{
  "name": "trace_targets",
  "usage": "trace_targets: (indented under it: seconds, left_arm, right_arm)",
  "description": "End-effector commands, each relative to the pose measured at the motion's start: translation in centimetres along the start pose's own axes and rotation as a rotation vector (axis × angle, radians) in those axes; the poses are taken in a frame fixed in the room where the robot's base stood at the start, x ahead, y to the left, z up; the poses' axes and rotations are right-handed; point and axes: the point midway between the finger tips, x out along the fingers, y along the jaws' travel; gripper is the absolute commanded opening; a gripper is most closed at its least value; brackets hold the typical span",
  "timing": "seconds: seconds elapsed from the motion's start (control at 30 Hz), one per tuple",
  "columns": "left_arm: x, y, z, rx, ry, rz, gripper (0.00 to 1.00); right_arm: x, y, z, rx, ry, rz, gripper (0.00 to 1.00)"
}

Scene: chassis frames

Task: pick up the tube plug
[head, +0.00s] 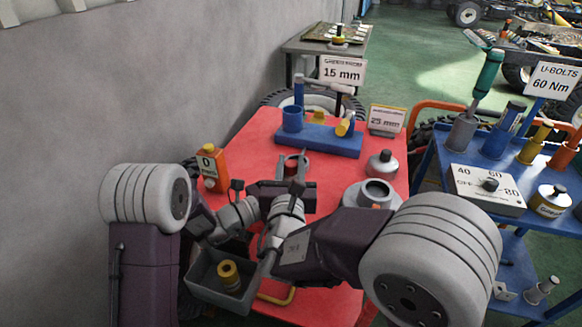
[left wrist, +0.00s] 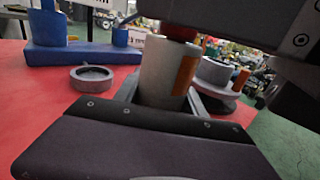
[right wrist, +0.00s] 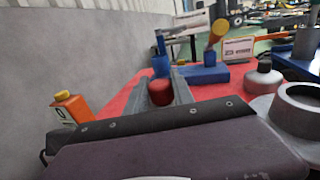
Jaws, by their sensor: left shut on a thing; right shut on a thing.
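The tube plug looks to be the dark red cylinder (right wrist: 160,93) between the fingers of my right gripper (right wrist: 163,88) in the right wrist view. In the left wrist view, my left gripper (left wrist: 165,92) is shut on an upright grey tube (left wrist: 162,72) with an orange patch. The red plug (left wrist: 180,31) shows at the tube's top, under my right gripper's dark body. I cannot tell whether the plug still sits inside the tube. In the head view my right gripper (head: 293,166) is over the red table; the left gripper, tube and plug are mostly hidden there.
The red table (head: 245,140) holds a blue stand (head: 325,142), an orange bottle (head: 212,170), a grey flask (head: 381,165) and a wide grey ring-topped part (head: 350,195). A grey bin (head: 205,287) with a yellow piece is at the front. A blue cart (head: 440,160) stands right.

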Motion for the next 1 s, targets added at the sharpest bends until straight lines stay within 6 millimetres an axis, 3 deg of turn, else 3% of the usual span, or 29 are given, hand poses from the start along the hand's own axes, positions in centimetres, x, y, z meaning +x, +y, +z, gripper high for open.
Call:
trace_targets:
  seconds: [0.4, 0.53, 0.77, 0.8, 0.87, 1.0]
  left_arm:
    - [0.0, 0.0, 0.0, 0.000, 0.001, 0.000, 0.00]
    - [0.0, 0.0, 0.0, 0.000, 0.001, 0.000, 0.00]
    - [0.0, 0.0, 0.0, 0.000, 0.001, 0.000, 0.00]
    - [0.0, 0.0, 0.0, 0.000, 0.001, 0.000, 0.56]
    - [0.0, 0.0, 0.0, 0.000, 0.001, 0.000, 0.72]
    - [0.0, 0.0, 0.0, 0.000, 0.001, 0.000, 0.73]
  right_arm:
    - [0.0, 0.0, 8.8, 0.008, -0.007, 0.000, 0.00]
    - [0.0, 0.0, 9.9, 0.004, -0.004, 0.000, 0.00]
    - [0.0, 0.0, 10.0, 0.002, -0.004, 0.001, 0.00]
    - [0.0, 0.0, 10.0, 0.002, -0.004, 0.001, 0.00]
    - [0.0, 0.0, 10.0, 0.002, -0.004, 0.000, 0.00]
    - [0.0, 0.0, 10.0, 0.002, -0.004, 0.000, 0.00]
